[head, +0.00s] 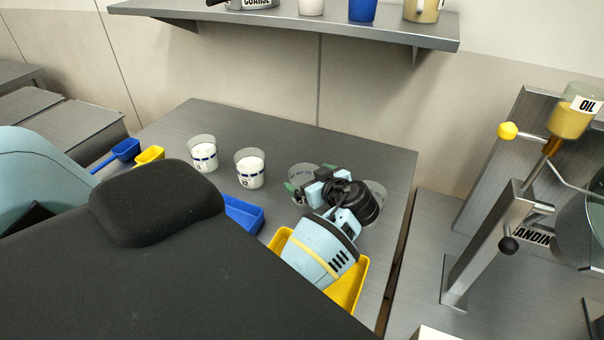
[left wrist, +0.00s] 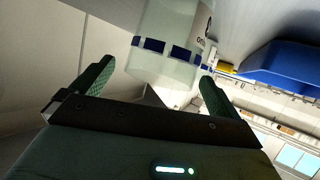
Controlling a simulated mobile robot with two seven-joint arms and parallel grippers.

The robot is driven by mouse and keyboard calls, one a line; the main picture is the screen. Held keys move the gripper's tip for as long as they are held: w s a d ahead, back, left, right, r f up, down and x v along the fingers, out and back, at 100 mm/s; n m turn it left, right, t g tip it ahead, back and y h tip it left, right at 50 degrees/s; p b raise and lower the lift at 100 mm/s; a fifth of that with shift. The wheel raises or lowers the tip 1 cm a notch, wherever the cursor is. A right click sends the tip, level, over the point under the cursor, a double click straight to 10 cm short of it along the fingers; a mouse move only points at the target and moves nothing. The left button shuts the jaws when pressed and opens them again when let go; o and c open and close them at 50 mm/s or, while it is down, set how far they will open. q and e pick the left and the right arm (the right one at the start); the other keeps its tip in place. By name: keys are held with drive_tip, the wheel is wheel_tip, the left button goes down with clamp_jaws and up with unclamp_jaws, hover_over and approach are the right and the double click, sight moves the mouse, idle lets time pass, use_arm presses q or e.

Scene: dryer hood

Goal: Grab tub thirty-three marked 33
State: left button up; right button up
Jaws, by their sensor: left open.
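My left gripper (head: 296,191) is open at the right part of the grey table, with its fingers at a clear tub (head: 303,171) that is partly hidden by the gripper. In the left wrist view, a clear tub (left wrist: 168,62) with dark blue band marks stands between and just beyond the open fingers (left wrist: 156,74). No number can be read on it. Another clear tub (head: 377,193) shows partly behind my wrist. Two tubs with white contents, a left one (head: 203,155) and a right one (head: 250,170), stand farther left; their small marks are not clearly legible. My right gripper is not in view.
A blue tray (head: 243,215) and a yellow tray (head: 350,287) lie along the near side of the table. A blue scoop (head: 125,150) and a yellow scoop (head: 149,155) lie at the left. A wall shelf (head: 290,22) holds containers. A machine with an oil cup (head: 570,120) stands right.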

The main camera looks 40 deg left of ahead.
use_arm(q)
drive_tip(key=shift+w+a+f, duration=0.15)
drive_tip(key=shift+a+f, duration=0.15)
drive_tip(key=shift+a, duration=0.15)
drive_tip(key=c, duration=1)
wheel_tip(320, 180, up, 10)
